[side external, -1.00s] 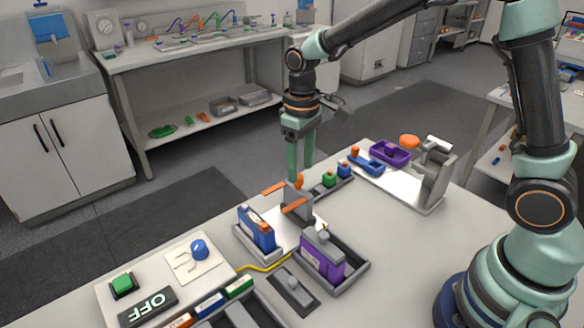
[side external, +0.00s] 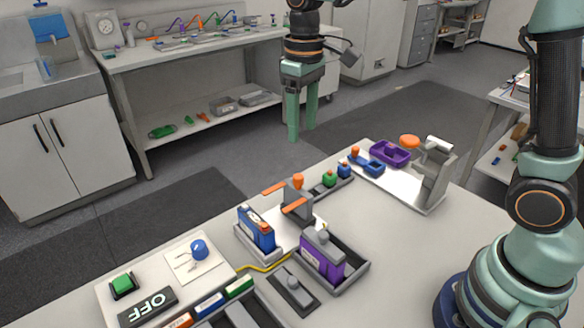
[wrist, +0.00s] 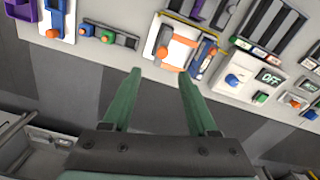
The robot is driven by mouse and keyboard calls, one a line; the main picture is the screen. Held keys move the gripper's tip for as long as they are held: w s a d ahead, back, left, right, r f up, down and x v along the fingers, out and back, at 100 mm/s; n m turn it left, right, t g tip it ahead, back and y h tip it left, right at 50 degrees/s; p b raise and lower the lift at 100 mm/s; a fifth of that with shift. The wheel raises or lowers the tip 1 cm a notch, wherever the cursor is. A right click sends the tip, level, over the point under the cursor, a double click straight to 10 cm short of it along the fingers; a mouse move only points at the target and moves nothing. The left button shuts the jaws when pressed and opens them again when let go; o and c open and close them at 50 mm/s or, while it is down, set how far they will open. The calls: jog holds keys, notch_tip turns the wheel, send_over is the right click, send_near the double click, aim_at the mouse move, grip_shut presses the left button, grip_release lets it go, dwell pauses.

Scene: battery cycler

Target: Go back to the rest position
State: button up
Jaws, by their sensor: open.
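My gripper (side external: 301,138) hangs above and beyond the far edge of the work table in the side external view, its green fingers pointing down. In the wrist view my gripper (wrist: 159,72) shows both fingers apart with nothing between them. The fixture also shows in the wrist view (wrist: 178,50), beyond the fingertips.
A panel reading OFF (side external: 148,307) with a green button (side external: 122,284) and a blue knob (side external: 199,249) lies at front left. A grey press (side external: 435,172) and a purple tray (side external: 390,154) stand at the table's back right. The air around my gripper is free.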

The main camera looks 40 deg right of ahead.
jog(key=s+d+r+m+t, duration=0.1)
jog(key=s+d+t, duration=0.1)
jog(key=s, duration=0.4)
jog(key=s+d+r+m+t, duration=0.1)
jog(key=s+d+m+t, duration=0.1)
jog(key=s+d, duration=0.3)
jog(key=shift+s+t, duration=0.8)
jog(key=shift+s, duration=0.1)
